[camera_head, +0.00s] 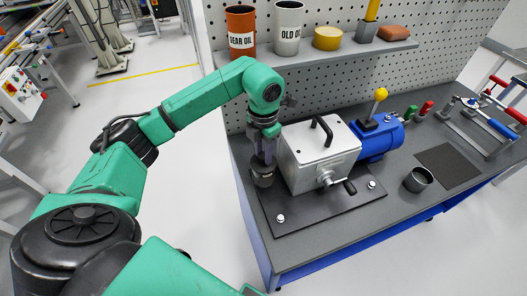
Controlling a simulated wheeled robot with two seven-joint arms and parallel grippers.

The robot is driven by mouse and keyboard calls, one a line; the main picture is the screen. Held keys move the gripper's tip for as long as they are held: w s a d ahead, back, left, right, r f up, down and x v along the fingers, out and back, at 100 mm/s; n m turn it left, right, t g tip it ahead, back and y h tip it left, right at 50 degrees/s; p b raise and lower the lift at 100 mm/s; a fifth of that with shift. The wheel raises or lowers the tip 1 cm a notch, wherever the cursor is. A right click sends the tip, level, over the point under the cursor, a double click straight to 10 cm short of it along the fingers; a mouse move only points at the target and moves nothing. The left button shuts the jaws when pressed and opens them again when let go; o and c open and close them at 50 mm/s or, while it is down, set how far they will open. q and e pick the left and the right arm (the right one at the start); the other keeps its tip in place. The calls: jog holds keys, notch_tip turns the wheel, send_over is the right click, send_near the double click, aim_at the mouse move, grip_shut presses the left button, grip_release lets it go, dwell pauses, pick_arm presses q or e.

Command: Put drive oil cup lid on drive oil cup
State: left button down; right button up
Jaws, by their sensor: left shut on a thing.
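My left gripper (264,158) points down at the left end of the silver housing (318,157). It is shut on a small dark piece, which I take for the drive oil cup lid; the fingers hide most of it. A dark grey round part (263,179), seemingly the drive oil cup, shows directly below the fingertips, close beside the housing. I cannot tell whether the held piece touches it, or where one ends and the other begins. My right gripper is out of view.
The housing stands on a dark base plate (318,212) with a blue motor (380,138) at its right. An open dark cup (418,179) and a black mat (448,165) lie further right. A shelf (345,50) with oil tins hangs behind. Clamps stand at the far right.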

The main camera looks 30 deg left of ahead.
pick_arm(q)
jog(key=c, duration=0.5)
grip_release()
jog(key=shift+r, duration=0.1)
jog(key=shift+r, duration=0.35)
notch_tip(320, 180, up, 5)
jog(key=shift+r+b, duration=0.1)
jog(key=shift+b, duration=0.75)
notch_tip(320, 180, up, 8)
jog(key=shift+r+p, duration=0.25)
jog(key=shift+p, duration=0.85)
